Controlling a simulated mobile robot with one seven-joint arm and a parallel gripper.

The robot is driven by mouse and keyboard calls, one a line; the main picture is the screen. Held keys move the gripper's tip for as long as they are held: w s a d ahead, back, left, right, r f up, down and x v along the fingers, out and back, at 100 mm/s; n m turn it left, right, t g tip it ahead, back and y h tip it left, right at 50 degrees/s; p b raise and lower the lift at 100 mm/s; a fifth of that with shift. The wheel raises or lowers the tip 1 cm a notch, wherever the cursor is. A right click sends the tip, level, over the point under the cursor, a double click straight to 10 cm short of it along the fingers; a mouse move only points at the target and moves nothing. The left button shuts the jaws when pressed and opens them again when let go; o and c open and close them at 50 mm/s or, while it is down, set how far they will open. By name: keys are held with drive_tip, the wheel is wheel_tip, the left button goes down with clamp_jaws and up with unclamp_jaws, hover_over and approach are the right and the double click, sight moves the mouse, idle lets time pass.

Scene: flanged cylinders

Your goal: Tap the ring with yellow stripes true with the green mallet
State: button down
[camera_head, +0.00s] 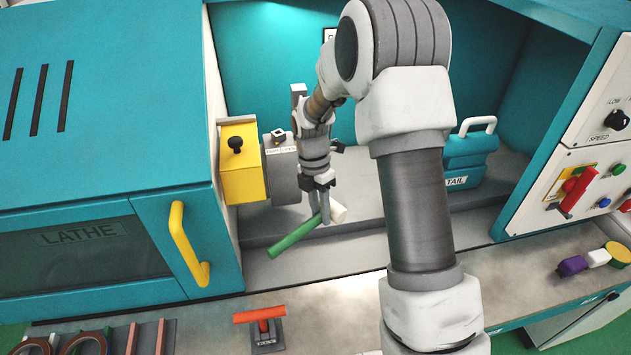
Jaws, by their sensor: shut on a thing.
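My gripper (322,190) is inside the lathe bay, its fingers shut on the green mallet. The mallet's green handle (292,238) slants down to the left, and its whitish head (338,212) is just right of the fingers. The mallet appears held above the grey bed, clear of the chuck. A grey round chuck (282,178) is mounted at the yellow headstock box (240,165), left of my gripper. My arm hides part of the bay near it. I cannot make out a ring with yellow stripes.
A teal tailstock box (470,155) stands right of my arm. The lathe door's yellow handle (188,243) juts out at left. On the front ledge are an orange-topped stand (265,322), dark rings (84,344) and a purple-and-white object (574,265). Control panel at right.

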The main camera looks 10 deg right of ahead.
drive_tip(key=s, duration=0.7)
idle(1.0)
